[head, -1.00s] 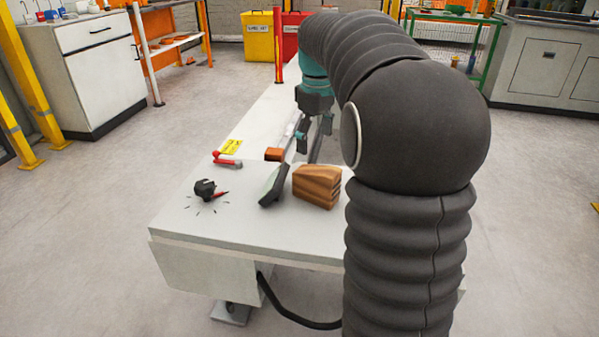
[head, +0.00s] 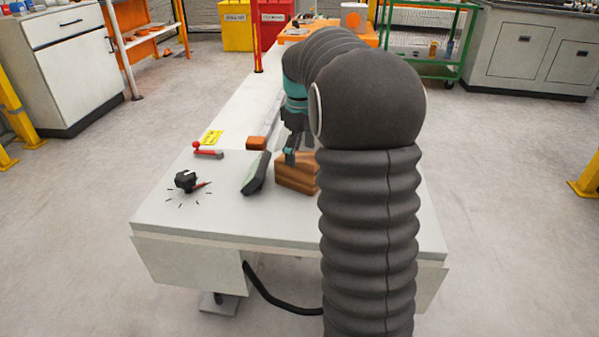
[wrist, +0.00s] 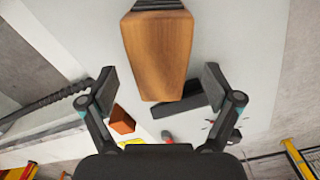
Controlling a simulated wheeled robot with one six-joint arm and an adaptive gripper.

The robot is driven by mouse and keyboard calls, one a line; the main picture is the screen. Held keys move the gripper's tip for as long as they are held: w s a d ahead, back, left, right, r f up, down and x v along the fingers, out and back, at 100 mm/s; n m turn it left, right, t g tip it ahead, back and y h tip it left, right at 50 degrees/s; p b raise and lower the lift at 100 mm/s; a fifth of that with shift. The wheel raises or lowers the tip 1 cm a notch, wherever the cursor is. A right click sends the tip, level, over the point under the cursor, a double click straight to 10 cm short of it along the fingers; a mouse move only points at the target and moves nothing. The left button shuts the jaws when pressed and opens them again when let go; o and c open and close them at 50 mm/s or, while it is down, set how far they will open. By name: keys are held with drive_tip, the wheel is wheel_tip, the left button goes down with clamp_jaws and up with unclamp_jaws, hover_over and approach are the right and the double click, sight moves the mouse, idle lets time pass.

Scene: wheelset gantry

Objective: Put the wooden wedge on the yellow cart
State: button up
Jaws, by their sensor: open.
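The wooden wedge (head: 296,176) is a brown, striped block on the near part of the white bench, partly hidden behind my arm in the head view. In the wrist view the wedge (wrist: 158,55) fills the upper middle. My gripper (wrist: 159,88) is open, with one finger on each side of the wedge's lower end in that picture and visible gaps on both sides. In the head view my gripper (head: 291,156) is at the wedge's top, partly hidden by the arm; contact cannot be told. I cannot make out a yellow cart.
A dark wedge-shaped device (head: 256,173) lies close left of the wooden wedge. A small orange-brown block (head: 256,143), a red lever (head: 207,152) and a black knob (head: 186,181) are also on the bench (head: 200,215).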

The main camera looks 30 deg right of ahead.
wheel_tip(320, 180, down, 5)
drive_tip(key=shift+w+r, duration=0.1)
idle(0.3)
clamp_jaws()
wheel_tip(320, 180, up, 4)
drive_tip(key=shift+w+r, duration=0.1)
drive_tip(key=shift+r, duration=0.1)
drive_tip(key=w+d+r+p, duration=0.2)
drive_tip(key=w+d+r, duration=0.2)
drive_tip(key=d, duration=0.6)
wheel_tip(320, 180, up, 3)
drive_tip(key=shift+w+d+f, duration=0.2)
drive_tip(key=shift+d, duration=0.1)
